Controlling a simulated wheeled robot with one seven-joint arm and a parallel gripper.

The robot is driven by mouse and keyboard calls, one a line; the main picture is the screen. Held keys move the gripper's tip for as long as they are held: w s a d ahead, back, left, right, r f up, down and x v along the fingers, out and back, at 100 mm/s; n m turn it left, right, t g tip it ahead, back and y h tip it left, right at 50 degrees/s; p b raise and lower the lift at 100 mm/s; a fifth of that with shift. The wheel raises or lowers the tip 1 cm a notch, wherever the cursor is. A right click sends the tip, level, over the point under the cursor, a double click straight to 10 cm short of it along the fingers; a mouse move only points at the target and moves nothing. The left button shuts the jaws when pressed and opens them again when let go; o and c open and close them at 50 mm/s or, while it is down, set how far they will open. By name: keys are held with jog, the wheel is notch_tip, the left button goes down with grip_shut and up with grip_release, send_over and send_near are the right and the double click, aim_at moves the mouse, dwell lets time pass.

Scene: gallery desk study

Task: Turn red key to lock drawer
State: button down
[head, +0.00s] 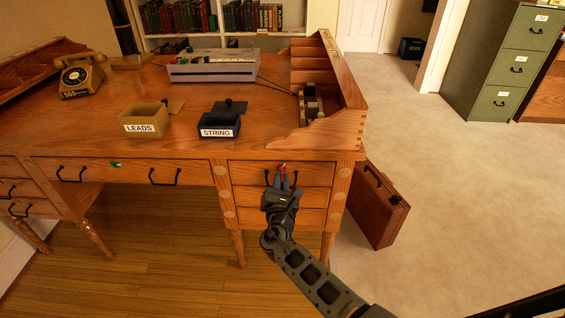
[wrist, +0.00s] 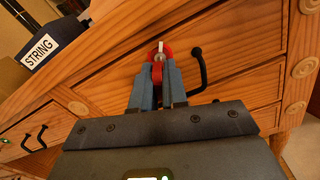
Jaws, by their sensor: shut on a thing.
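The red key (wrist: 158,58) sits at the front of the top right drawer (head: 315,174) of the wooden desk. It also shows as a small red spot in the head view (head: 283,167). My gripper (head: 285,180) is in front of this drawer, with its fingers (wrist: 158,82) shut on the red key. The drawer's black handle (wrist: 200,68) is just right of the fingers in the wrist view. The drawer looks closed. The key's tip and the keyhole are hidden behind the key's red head and my fingers.
A wide drawer (head: 135,173) with a green key (head: 115,164) is to the left. A brown briefcase (head: 378,210) leans by the desk's right side. The carpet (head: 460,190) at right is clear.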

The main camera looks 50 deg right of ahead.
jog(key=shift+n, duration=0.4)
jog(key=shift+n+p, duration=0.75)
jog(key=shift+n, duration=0.75)
jog(key=shift+r+n+p, duration=0.15)
jog(key=shift+n+p, duration=0.35)
jog(key=shift+n, duration=0.5)
jog(key=c, duration=0.6)
grip_release()
jog(key=shift+f, duration=0.25)
